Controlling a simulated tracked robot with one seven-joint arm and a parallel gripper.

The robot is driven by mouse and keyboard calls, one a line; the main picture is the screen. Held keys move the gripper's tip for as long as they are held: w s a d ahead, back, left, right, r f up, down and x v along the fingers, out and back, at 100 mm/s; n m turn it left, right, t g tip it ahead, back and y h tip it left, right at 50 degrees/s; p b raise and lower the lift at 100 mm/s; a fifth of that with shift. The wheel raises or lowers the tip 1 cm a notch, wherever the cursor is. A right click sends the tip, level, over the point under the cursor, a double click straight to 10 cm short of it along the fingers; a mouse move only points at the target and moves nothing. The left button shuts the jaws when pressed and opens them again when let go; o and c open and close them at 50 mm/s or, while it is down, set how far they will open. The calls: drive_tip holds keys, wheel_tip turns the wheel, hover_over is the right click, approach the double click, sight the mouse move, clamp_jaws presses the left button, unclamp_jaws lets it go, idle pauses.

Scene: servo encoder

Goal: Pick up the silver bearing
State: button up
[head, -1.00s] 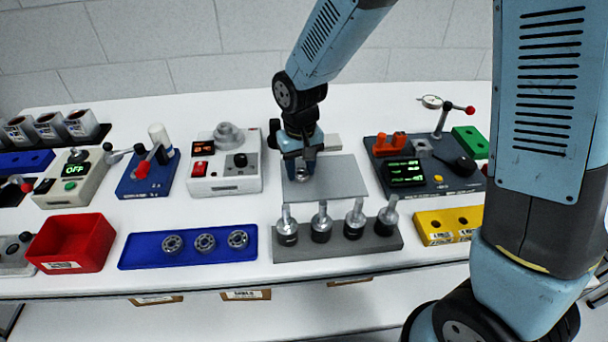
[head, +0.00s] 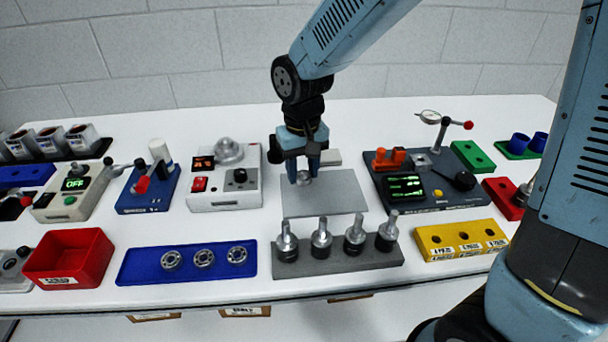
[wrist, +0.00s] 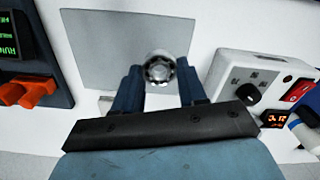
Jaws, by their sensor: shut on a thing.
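The silver bearing (head: 304,178) is a small ring between the fingertips of my gripper (head: 304,172), at the upper left part of the grey plate. In the wrist view the bearing (wrist: 159,68) sits between the two blue fingers of my gripper (wrist: 160,80), with the plate behind it. My gripper is shut on it. I cannot tell how far above the plate the bearing is. Other silver bearings (head: 204,258) lie in a row on the blue tray (head: 130,268) at the front left.
The grey plate (head: 335,195) is otherwise bare. In front stands a grey rack (head: 375,258) with several silver shafts. A white device with a knob (head: 225,190) is to the left, a dark gauge device (head: 425,180) to the right. A red bin (head: 68,258) stands far left.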

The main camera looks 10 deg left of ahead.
drive_tip(key=s+d+r, duration=0.3)
drive_tip(key=s+r, duration=0.3)
drive_tip(key=s, duration=0.4)
drive_tip(key=shift+s, duration=0.15)
